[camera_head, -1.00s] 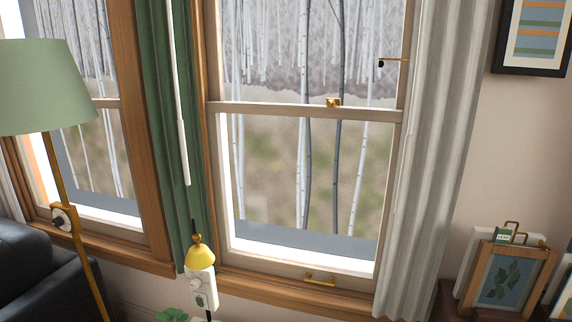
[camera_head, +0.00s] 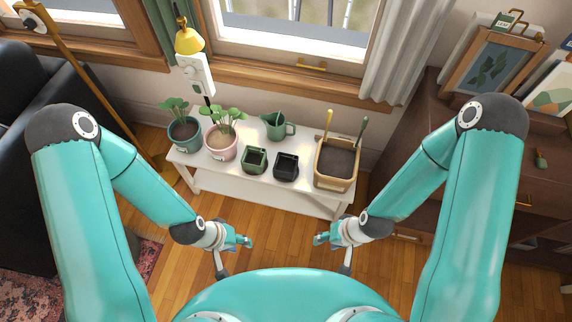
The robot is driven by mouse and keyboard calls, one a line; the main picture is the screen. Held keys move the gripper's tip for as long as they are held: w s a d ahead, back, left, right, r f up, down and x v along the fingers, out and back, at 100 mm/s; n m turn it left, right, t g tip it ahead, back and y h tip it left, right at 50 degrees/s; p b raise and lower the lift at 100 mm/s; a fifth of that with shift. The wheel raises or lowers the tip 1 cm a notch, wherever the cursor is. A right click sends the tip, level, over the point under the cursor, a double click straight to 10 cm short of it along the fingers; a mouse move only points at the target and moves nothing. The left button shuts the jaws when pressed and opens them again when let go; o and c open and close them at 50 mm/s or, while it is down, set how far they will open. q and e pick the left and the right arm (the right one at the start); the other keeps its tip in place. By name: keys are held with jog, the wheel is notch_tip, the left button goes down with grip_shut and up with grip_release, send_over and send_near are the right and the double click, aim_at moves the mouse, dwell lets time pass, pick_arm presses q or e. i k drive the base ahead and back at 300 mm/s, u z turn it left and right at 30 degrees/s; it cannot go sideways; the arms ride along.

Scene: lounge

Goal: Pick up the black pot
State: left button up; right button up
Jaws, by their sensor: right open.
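The black pot (camera_head: 286,168) is a small square pot standing upright on the white bench (camera_head: 190,162). It stands right of a similar green square pot (camera_head: 254,160) and left of a wooden planter box. My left gripper (camera_head: 236,257) is open and empty, in front of the bench and to the lower left of the black pot. My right gripper (camera_head: 332,256) is open and empty, in front of the bench and to the lower right of the pot. Neither gripper touches anything.
Two potted plants (camera_head: 184,133) (camera_head: 222,142) stand on the bench's left, with a green watering can (camera_head: 277,127) behind the square pots. The planter box (camera_head: 336,165) holds upright tools. A brown cabinet (camera_head: 480,140) is at right, a dark sofa (camera_head: 20,130) at left.

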aim_at(285, 166)
jog(key=u, duration=0.05)
jog(key=k, duration=0.6)
jog(key=u, duration=0.5)
jog(key=i, duration=1.4)
jog(key=z, duration=0.55)
